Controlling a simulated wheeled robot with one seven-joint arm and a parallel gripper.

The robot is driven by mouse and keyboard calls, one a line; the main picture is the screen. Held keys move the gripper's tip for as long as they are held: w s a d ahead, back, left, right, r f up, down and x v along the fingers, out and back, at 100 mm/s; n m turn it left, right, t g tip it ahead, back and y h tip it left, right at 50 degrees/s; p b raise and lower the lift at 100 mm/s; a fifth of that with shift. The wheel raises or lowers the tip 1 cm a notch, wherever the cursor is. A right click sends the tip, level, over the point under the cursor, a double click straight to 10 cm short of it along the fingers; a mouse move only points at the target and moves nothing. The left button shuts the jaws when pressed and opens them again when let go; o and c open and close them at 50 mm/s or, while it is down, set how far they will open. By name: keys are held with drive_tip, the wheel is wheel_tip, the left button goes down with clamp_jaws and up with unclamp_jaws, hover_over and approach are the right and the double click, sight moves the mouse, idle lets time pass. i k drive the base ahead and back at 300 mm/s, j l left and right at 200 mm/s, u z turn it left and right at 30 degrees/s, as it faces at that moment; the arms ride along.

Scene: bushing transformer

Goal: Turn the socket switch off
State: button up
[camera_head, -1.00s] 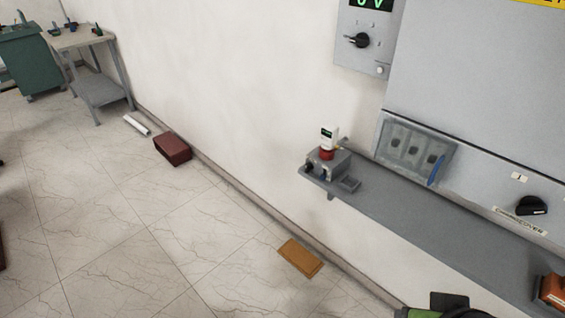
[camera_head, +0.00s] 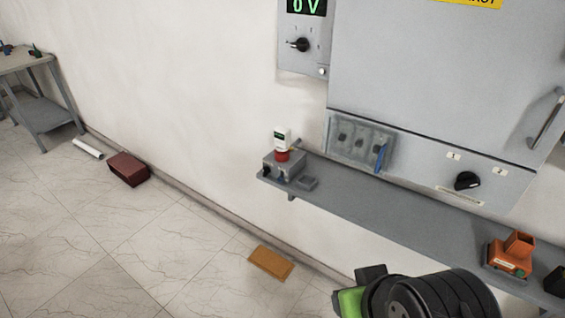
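No part is clearly readable as the socket switch. A black rotary knob (camera_head: 298,45) is on the grey panel with a green "0 V" display at the top. Another black knob (camera_head: 467,181) is on the grey cabinet front, between labels 1 and 2. Several switches or sockets sit behind a clear cover (camera_head: 362,142) on the cabinet's lower left. A black and green part of my arm shows at the bottom right. My gripper's fingertips cannot be seen.
A narrow grey shelf (camera_head: 370,207) runs below the cabinet. It bears a grey box (camera_head: 285,168) with a red and white device (camera_head: 282,146), and an orange unit (camera_head: 511,256). A brown box (camera_head: 128,169) and an orange-brown slab (camera_head: 270,263) lie on the floor. The left floor is mostly clear.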

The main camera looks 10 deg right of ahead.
sight(266, 170)
drive_tip(key=i+j+u, duration=0.2)
drive_tip(key=u, duration=0.25)
drive_tip(key=i+u, duration=0.25)
drive_tip(key=u, duration=0.25)
drive_tip(key=i+u, duration=0.25)
drive_tip(key=u, duration=0.2)
drive_tip(key=i+u, duration=0.25)
drive_tip(key=u, duration=0.2)
